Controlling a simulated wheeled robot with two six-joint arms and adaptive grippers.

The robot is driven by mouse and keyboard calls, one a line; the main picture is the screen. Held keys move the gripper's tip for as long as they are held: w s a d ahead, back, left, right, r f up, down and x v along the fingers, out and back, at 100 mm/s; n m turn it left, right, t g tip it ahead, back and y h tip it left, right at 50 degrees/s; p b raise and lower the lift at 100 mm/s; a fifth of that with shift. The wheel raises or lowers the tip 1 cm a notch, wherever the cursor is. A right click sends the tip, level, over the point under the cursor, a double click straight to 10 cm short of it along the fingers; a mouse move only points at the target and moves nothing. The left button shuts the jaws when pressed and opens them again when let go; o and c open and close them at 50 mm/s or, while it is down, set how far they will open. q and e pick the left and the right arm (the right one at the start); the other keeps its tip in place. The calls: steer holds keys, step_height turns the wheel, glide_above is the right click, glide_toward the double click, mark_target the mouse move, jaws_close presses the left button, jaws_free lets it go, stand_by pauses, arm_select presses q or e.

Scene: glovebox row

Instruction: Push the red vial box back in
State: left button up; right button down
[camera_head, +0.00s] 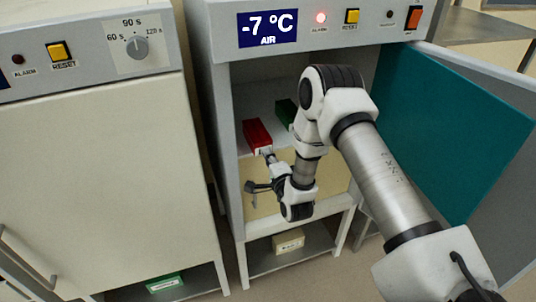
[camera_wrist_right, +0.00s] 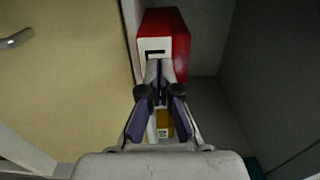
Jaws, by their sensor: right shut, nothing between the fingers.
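The red vial box (camera_head: 257,134) sits on the shelf inside the open cabinet, on its left side. In the right wrist view the red box (camera_wrist_right: 180,45) shows a white front face with a dark slot. My right gripper (camera_head: 266,154) is in front of the box. Its fingers (camera_wrist_right: 158,72) are shut and empty, with the tips at the lower part of the white face; whether they press on it I cannot tell. My left gripper is in neither view.
A green box (camera_head: 286,112) stands on the shelf, partly hidden by my right arm. The cabinet door (camera_head: 450,130) stands open to the right. A tan panel (camera_head: 262,190) lies below the shelf. A closed cabinet (camera_head: 100,170) stands at left.

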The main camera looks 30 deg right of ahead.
mark_target(257, 136)
steer(key=b+x, duration=0.2)
steer(key=x, duration=0.1)
steer(key=b+x, duration=0.2)
steer(key=x, duration=0.1)
steer(key=shift+w+d+f+b, duration=0.1)
steer(key=shift+w+f+b, duration=0.15)
steer(key=shift+b, duration=0.1)
steer(key=shift+r, duration=0.2)
